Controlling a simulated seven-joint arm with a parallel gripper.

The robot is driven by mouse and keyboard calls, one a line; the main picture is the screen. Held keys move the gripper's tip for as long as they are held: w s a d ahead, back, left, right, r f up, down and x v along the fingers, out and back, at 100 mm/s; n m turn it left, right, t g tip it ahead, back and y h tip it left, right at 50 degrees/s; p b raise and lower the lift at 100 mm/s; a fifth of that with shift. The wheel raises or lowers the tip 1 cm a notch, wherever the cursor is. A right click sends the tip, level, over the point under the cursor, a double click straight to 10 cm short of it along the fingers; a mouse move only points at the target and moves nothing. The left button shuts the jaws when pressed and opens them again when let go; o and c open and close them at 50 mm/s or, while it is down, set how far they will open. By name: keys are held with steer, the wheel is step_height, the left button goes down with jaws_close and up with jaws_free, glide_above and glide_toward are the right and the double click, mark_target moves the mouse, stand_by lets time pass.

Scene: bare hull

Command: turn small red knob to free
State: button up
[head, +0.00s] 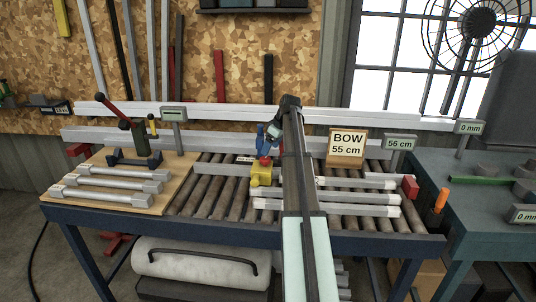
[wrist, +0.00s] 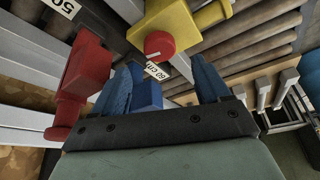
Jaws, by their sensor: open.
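The small red knob (wrist: 159,45) is round, with a light mark on its face, and sits on a yellow block (wrist: 190,22) in the wrist view. In the head view the yellow block (head: 261,174) stands on the rail over the rollers, with the red knob (head: 265,160) on top, partly hidden. My gripper (wrist: 166,74) has blue fingers spread apart with nothing gripped between them. The knob shows beyond the fingertips, between their lines; I cannot tell the exact gap. In the head view my gripper (head: 268,138) is just above the knob, partly hidden by my arm.
A red part (wrist: 84,72) is close to the left finger in the wrist view. A "BOW 55 cm" sign (head: 347,146) and a "56 cm" display (head: 399,143) stand right of my arm. Metal bars (head: 108,184) lie on the board at left. Pale rails run along the rollers.

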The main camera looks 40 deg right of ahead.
mark_target(265, 158)
steer(key=v, duration=0.7)
steer(key=shift+r, duration=0.35)
steer(key=shift+s+d, duration=0.1)
steer(key=w+a+n, duration=0.2)
steer(key=w+a, duration=0.5)
steer(key=a, duration=0.6)
steer(key=s+d+m+g+h, duration=0.3)
steer(key=d+m+h, duration=0.25)
steer(key=m, duration=1.45)
steer(key=x, duration=1.4)
steer(key=shift+s, duration=0.1)
steer(key=shift+c, duration=0.4)
